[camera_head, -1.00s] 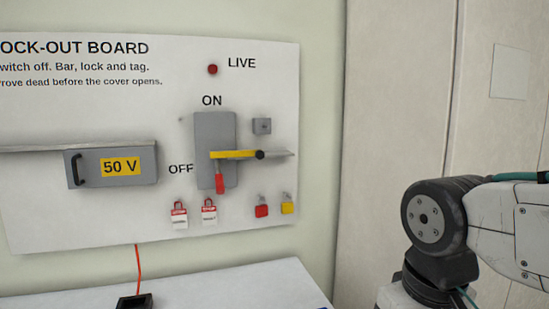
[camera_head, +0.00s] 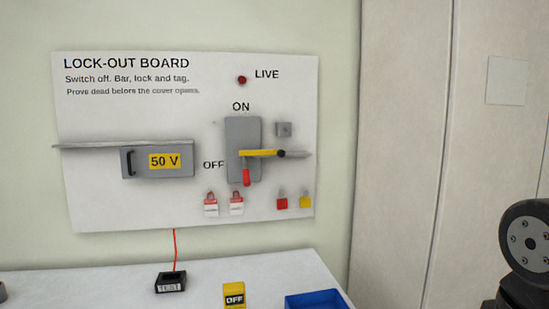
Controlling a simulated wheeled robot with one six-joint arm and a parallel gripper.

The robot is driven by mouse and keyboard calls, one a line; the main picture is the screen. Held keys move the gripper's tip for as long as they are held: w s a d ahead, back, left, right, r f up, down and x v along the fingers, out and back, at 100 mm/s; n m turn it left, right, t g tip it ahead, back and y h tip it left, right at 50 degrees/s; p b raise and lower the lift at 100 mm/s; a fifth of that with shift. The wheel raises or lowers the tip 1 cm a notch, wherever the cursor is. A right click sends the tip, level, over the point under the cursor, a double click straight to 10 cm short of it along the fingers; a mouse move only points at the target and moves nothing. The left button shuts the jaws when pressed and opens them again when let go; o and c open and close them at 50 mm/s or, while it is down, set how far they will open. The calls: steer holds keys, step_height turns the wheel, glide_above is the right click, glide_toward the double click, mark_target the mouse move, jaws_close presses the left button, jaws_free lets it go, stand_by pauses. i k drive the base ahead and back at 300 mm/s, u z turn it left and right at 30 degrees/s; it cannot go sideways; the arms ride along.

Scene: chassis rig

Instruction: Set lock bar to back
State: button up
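The lock bar (camera_head: 258,153) is yellow with a black knob (camera_head: 281,153) at its right end. It lies level across the front of the grey switch box (camera_head: 243,133) on the lock-out board (camera_head: 92,208). The red switch handle (camera_head: 246,177) points down below the bar, on the side marked OFF. A thin grey ledge (camera_head: 300,154) runs right from the knob. My gripper is not in view; only a dark joint of my arm shows at the right edge.
The 50 V cover (camera_head: 184,169) has a black handle. Two tags (camera_head: 211,205), a red padlock (camera_head: 282,203) and a yellow one (camera_head: 306,202) hang below. A TEST block (camera_head: 171,282), a yellow OFF block (camera_head: 234,296) and a blue tray (camera_head: 318,301) are on the white bench (camera_head: 210,268).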

mark_target(280, 153)
steer(key=u, duration=0.35)
steer(key=i, duration=1)
